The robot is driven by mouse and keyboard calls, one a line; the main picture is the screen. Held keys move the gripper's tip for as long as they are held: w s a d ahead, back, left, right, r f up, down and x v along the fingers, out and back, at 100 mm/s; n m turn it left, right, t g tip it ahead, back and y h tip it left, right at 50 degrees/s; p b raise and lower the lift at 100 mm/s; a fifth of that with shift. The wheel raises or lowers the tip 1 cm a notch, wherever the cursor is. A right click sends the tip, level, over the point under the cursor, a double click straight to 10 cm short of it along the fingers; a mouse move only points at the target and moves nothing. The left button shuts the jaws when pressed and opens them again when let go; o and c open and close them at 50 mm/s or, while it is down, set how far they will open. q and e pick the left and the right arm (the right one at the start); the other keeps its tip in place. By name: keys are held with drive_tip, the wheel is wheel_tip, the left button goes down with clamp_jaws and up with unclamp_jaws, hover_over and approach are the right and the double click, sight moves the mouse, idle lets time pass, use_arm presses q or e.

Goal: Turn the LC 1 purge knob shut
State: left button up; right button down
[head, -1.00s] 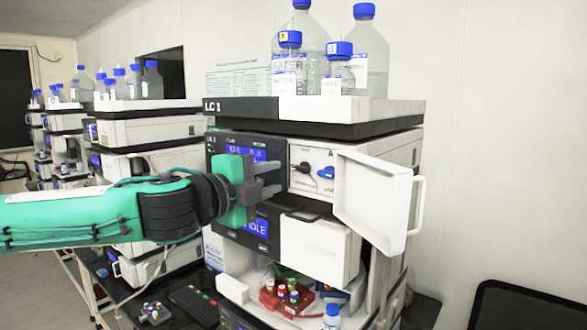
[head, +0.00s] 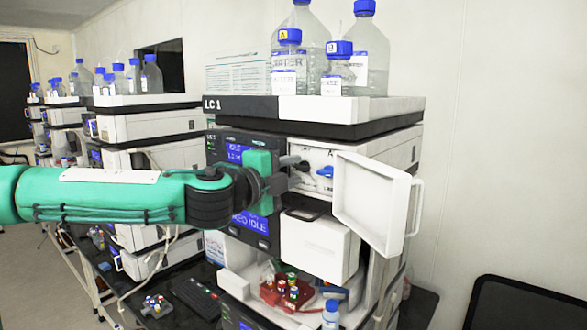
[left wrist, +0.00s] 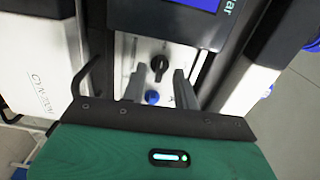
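The LC 1 stack (head: 240,106) stands in the middle of the head view, with the white door (head: 372,203) of its knob compartment swung open to the right. Inside are a black knob (left wrist: 159,66), seen clearly in the left wrist view, and a blue knob (head: 325,172), which also shows in the left wrist view (left wrist: 152,97). My left gripper (head: 288,172) is in front of the compartment's left side. Its fingers (left wrist: 160,80) are apart and empty, pointing at the panel, with the black knob ahead between them. In the head view the fingers partly hide the black knob. My right gripper is not in view.
Several blue-capped bottles (head: 340,66) stand on top of the stack. Below, an open bay holds a red vial rack (head: 270,297). The open door borders the compartment on the right. More stacks (head: 150,128) stand at the left; a dark chair (head: 525,305) is at lower right.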

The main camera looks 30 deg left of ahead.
use_arm(q)
drive_tip(key=shift+w+d, duration=0.1)
drive_tip(key=shift+w, duration=0.45)
drive_tip(key=shift+c, duration=0.4)
clamp_jaws()
